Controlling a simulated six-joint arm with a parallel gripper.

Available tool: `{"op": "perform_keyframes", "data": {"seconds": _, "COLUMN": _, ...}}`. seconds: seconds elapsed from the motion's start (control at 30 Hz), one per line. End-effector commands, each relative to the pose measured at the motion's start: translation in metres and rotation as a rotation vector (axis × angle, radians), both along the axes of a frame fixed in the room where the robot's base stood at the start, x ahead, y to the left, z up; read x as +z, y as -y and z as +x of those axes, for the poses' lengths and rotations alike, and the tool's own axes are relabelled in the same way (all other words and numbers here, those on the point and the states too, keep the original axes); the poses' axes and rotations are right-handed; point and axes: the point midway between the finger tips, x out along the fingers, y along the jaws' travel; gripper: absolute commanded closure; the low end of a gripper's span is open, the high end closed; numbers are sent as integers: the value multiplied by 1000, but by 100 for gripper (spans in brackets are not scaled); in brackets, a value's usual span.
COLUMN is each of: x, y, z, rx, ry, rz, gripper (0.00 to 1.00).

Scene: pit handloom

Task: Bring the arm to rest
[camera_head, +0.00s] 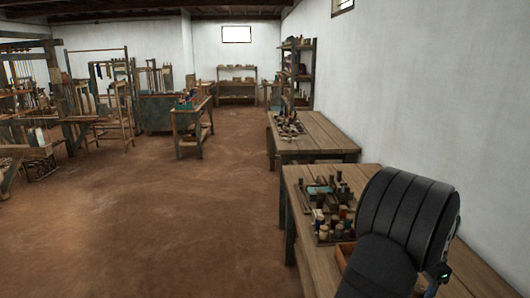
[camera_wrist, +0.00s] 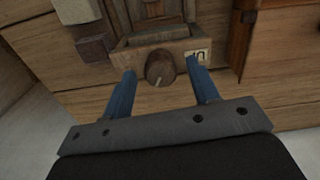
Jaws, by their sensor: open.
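My gripper (camera_wrist: 163,74) shows in the wrist view, with two blue fingers spread apart on a grey bar. A dark brown rounded wooden piece (camera_wrist: 160,67) sits between the fingertips, with visible gaps on both sides. It is at the front of a small wooden block (camera_wrist: 185,52) that carries a pale label, which seems to read "10". I cannot tell whether the fingertips touch the block. Nothing is held. In the head view I do not see the gripper; a dark ribbed shape covers that part of the near bench (camera_head: 299,205).
Several spools and small parts fill a tray (camera_head: 322,240) on the near bench. A second bench (camera_head: 322,138) stands behind it along the white wall. A small table (camera_head: 188,116) and wooden loom frames stand at the left and back. The brown floor between is clear.

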Motion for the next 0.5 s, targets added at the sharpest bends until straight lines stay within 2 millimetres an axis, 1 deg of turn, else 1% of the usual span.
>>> {"op": "perform_keyframes", "data": {"seconds": 0.3, "x": 3, "y": 0, "z": 0, "rx": 0, "ry": 1, "rz": -1, "gripper": 45}}
{"op": "perform_keyframes", "data": {"seconds": 0.37, "x": 7, "y": 0, "z": 0, "rx": 0, "ry": 1, "rz": -2, "gripper": 45}}
{"op": "perform_keyframes", "data": {"seconds": 0.5, "x": 25, "y": 1, "z": 1, "rx": 0, "ry": 3, "rz": -4, "gripper": 45}}
